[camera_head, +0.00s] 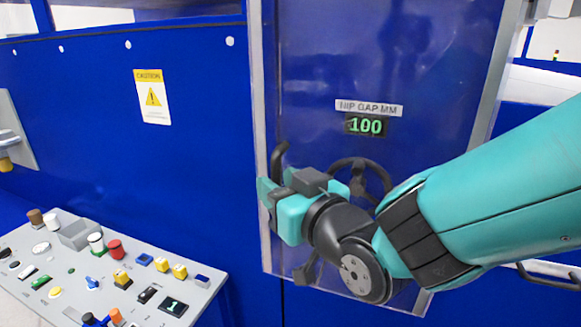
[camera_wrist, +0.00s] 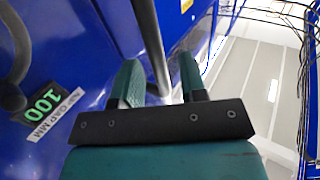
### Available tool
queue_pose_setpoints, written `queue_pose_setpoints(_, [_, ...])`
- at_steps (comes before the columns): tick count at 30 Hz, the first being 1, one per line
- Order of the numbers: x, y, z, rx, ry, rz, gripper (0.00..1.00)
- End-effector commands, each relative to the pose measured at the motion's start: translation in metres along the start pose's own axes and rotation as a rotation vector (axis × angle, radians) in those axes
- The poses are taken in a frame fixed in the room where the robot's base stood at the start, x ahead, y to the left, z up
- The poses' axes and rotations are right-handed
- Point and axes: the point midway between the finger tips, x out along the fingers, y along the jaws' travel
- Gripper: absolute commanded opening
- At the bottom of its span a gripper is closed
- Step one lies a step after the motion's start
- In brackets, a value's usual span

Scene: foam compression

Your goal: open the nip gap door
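The nip gap door (camera_head: 420,60) is a clear panel in a grey frame, shut or nearly shut as far as I can tell. A dark upright bar handle (camera_head: 279,155) stands near its left edge, its lower part hidden behind my gripper. My gripper (camera_head: 270,192) is at that left edge, over the handle. In the wrist view, the dark bar (camera_wrist: 152,45) runs between the two green fingers of my gripper (camera_wrist: 157,80). The fingers are apart, with gaps on both sides of the bar, so they are not closed on it.
A nip gap display (camera_head: 366,125) reads 100, and a dark handwheel (camera_head: 360,170) shows behind my gripper. A control panel (camera_head: 60,265) with several buttons and knobs stands at lower left. A caution label (camera_head: 152,97) is on the blue wall.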

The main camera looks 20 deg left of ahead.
Motion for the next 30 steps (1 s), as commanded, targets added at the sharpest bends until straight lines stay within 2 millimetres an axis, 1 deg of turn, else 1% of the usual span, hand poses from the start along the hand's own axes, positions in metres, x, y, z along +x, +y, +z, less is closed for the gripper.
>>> queue_pose_setpoints(1, [0.005, 0.0, -0.002, 0.0, -0.001, 0.0, 0.39])
queue_pose_setpoints(5, [0.013, 0.0, 0.0, 0.0, -0.001, 0.0, 0.39])
queue_pose_setpoints(13, [0.015, 0.0, 0.001, 0.0, -0.001, 0.0, 0.39])
queue_pose_setpoints(14, [0.015, 0.0, 0.001, 0.0, -0.001, 0.0, 0.37])
queue_pose_setpoints(15, [0.015, 0.0, 0.001, 0.0, -0.001, 0.0, 0.27])
queue_pose_setpoints(17, [0.015, 0.0, 0.001, 0.0, -0.001, 0.0, 0.14])
queue_pose_setpoints(18, [0.015, 0.0, 0.001, 0.0, -0.001, 0.0, 0.04])
queue_pose_setpoints(19, [0.015, 0.0, 0.001, 0.0, -0.001, 0.0, 0.0])
queue_pose_setpoints(26, [0.015, -0.001, 0.001, 0.0, -0.001, -0.003, 0.0])
queue_pose_setpoints(30, [0.014, -0.012, 0.003, 0.002, -0.004, -0.033, 0.0])
